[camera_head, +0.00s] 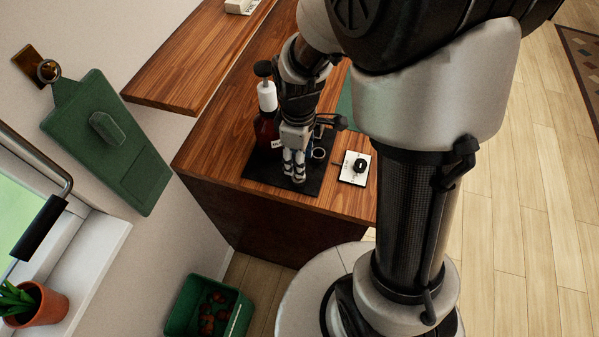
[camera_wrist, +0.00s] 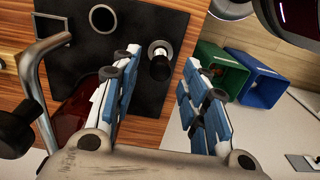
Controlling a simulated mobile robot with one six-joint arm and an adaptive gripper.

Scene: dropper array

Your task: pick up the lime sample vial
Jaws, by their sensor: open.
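I make out no lime-coloured vial in either view.
A dark red bottle with a white cap (camera_head: 267,97) stands close left of my gripper. A white card with a black round piece (camera_head: 360,165) lies to the right. A green bin (camera_head: 178,322) stands on the floor; a blue bin (camera_wrist: 262,85) shows in the wrist view.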

